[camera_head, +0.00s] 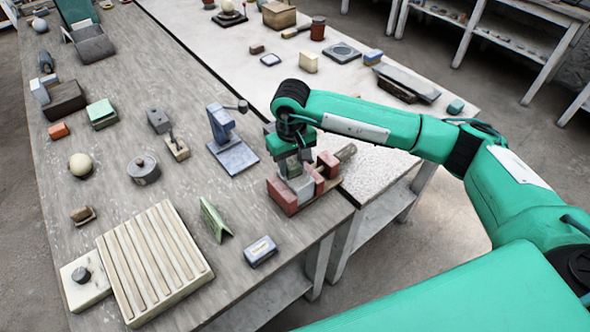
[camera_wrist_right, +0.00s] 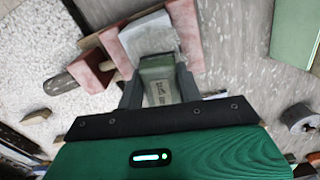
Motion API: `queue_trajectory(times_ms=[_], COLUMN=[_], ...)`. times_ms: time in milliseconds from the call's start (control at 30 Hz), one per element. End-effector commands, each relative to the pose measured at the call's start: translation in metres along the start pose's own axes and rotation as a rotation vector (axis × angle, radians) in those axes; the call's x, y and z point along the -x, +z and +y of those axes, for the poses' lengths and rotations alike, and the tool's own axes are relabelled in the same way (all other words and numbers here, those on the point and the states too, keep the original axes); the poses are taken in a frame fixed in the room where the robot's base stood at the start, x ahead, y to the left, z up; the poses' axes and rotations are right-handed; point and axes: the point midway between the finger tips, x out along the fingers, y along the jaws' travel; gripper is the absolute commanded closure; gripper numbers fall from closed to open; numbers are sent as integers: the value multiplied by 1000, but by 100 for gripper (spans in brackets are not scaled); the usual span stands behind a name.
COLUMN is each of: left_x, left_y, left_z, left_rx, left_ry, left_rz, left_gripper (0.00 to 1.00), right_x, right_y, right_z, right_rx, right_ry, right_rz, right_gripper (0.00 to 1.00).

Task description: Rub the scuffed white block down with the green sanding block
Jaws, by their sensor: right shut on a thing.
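My right gripper (camera_head: 289,160) is shut on the green sanding block (camera_wrist_right: 157,76), which sits between its two fingers in the right wrist view. The scuffed white block (camera_head: 301,187) is greyish white and sits between the red jaws of a vise (camera_head: 283,197) at the near table's right edge. The white block (camera_wrist_right: 148,38) also shows beyond the sanding block in the wrist view. The sanding block is right over or against it; I cannot tell whether they touch. The gripper hides part of both blocks in the head view. My left gripper is not in view.
A blue-grey stand (camera_head: 232,153) is left of the vise. A green angled piece (camera_head: 215,219) and a small grey-blue block (camera_head: 261,251) lie nearer. A ribbed cream board (camera_head: 155,262) fills the front left. The vise handle (camera_head: 346,152) points right.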

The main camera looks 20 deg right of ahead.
Motion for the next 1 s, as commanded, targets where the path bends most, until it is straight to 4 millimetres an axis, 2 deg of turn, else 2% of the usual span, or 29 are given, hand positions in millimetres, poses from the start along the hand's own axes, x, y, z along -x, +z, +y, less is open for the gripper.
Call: queue_trajectory(times_ms=[67,367,733,1000], left_x=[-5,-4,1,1], left_y=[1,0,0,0], left_z=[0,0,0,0], left_rx=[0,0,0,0], left_ry=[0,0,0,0], left_rz=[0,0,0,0], left_gripper=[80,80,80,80], right_x=[-2,1,15,15], right_y=[-4,-5,15,16], right_z=[0,0,0,0], right_rx=[-1,0,1,0], right_ry=[0,0,1,0], right_rz=[1,0,0,0], right_gripper=[90,90,90,90])
